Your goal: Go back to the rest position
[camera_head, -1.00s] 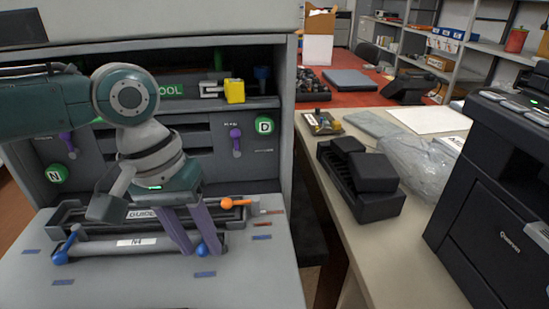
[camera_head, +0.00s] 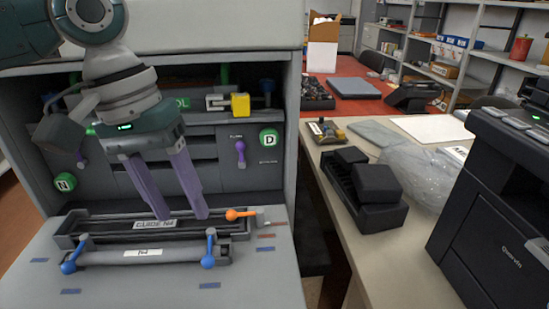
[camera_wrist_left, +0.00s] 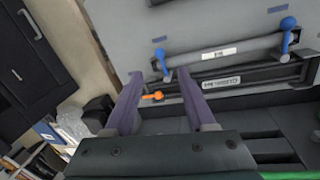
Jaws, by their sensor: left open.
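My left gripper (camera_head: 186,217) hangs over the black tray marked GUIDE N4 (camera_head: 98,232) on the fold-down door. Its purple fingers are apart with nothing between them. It also shows open in the left wrist view (camera_wrist_left: 168,100). A grey cartridge (camera_head: 110,256) with a white label and blue knobs lies in front of the tray. The cartridge also shows in the left wrist view (camera_wrist_left: 250,52). An orange lever (camera_head: 236,215) sits at the tray's right end. My right gripper is not in view.
The grey machine's open front holds a yellow block (camera_head: 240,105), a purple lever (camera_head: 240,152) and green round markers. To the right, a table (camera_head: 350,255) carries a black box unit (camera_head: 365,190), a plastic bag (camera_head: 420,170) and a black printer (camera_head: 495,200).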

